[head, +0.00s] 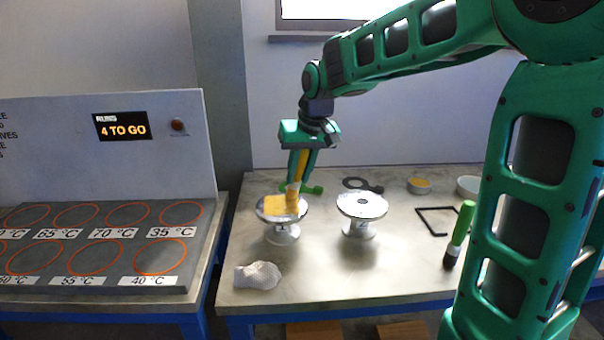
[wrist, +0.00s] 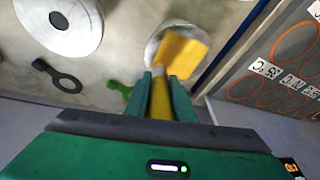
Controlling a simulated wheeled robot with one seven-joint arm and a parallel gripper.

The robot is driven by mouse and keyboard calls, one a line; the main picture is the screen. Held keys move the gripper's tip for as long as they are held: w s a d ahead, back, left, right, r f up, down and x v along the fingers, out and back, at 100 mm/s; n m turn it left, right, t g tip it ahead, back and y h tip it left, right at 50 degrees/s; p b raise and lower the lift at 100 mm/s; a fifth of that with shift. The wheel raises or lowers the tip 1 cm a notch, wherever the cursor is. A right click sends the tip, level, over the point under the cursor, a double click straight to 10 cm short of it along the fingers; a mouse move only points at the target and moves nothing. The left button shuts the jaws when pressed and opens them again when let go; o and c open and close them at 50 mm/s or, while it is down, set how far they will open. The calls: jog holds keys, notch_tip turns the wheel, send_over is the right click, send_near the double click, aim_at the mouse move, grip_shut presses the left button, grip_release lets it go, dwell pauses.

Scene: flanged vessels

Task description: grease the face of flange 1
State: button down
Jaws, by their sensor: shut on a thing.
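My gripper (head: 296,182) is shut on a yellow-handled brush (wrist: 160,98) and points it down at the left flanged vessel (head: 283,232). The brush's tip is at the right part of that flange's face in the head view, apparently touching it. A square-edged yellow patch (head: 276,206) covers much of the face; it also shows in the wrist view (wrist: 182,55). I cannot tell where the brush tip ends and the patch begins. A second flanged vessel (head: 361,206) stands to the right with a bare metal face. I cannot read which is flange 1. A small pot (head: 419,185) holds something yellow.
A white crumpled cloth (head: 257,275) lies in front. A display (head: 123,126) reads "4 TO GO".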

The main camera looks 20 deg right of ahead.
jog(key=shift+w+a, duration=0.25)
jog(key=shift+a, duration=0.7)
jog(key=shift+w+a+r, duration=0.1)
jog(key=shift+a+r, duration=0.05)
jog(key=shift+r, duration=0.05)
notch_tip(320, 180, up, 8)
jog(key=shift+f, duration=0.2)
